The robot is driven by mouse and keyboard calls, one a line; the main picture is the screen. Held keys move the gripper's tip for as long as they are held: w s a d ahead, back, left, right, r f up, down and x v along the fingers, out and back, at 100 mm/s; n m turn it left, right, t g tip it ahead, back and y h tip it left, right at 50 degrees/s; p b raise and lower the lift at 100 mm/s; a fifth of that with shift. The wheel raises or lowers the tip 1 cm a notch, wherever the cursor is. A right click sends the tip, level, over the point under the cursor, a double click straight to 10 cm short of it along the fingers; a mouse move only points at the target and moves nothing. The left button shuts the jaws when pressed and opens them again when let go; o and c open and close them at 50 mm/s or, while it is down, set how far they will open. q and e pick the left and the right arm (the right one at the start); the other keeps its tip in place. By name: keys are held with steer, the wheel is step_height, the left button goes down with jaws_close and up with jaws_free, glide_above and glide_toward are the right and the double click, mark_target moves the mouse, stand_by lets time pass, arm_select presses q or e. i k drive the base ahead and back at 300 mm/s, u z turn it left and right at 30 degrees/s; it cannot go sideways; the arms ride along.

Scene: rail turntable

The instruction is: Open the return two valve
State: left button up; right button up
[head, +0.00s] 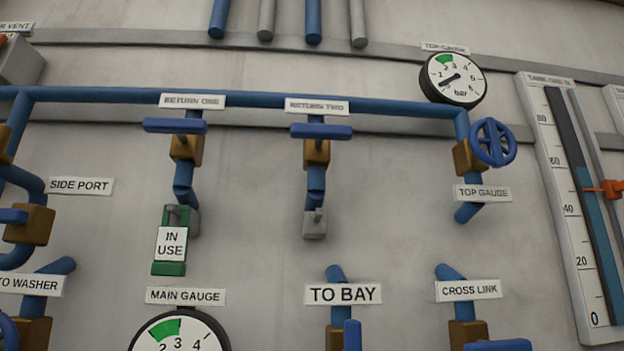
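The return two valve has a brass body (316,155) on a short vertical blue pipe, below the RETURN TWO label (317,106). Its blue lever handle (321,131) lies level, crosswise to that pipe. Below it the pipe ends at a small grey fitting (314,225) on the wall. No tag shows on this valve. Neither of my grippers is in view.
Left of it, the return one valve's handle (175,126) is also crosswise, with a green IN USE tag (169,267) hanging below. A blue handwheel (492,143) and top gauge (453,78) are at right. The TO BAY valve handle (352,336) stands below.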

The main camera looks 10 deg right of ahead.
mark_target(321, 133)
steer(key=u, duration=0.5)
steer(key=k, duration=1.2)
steer(key=z, duration=0.25)
steer(key=i, duration=0.75)
steer(key=u, duration=0.7)
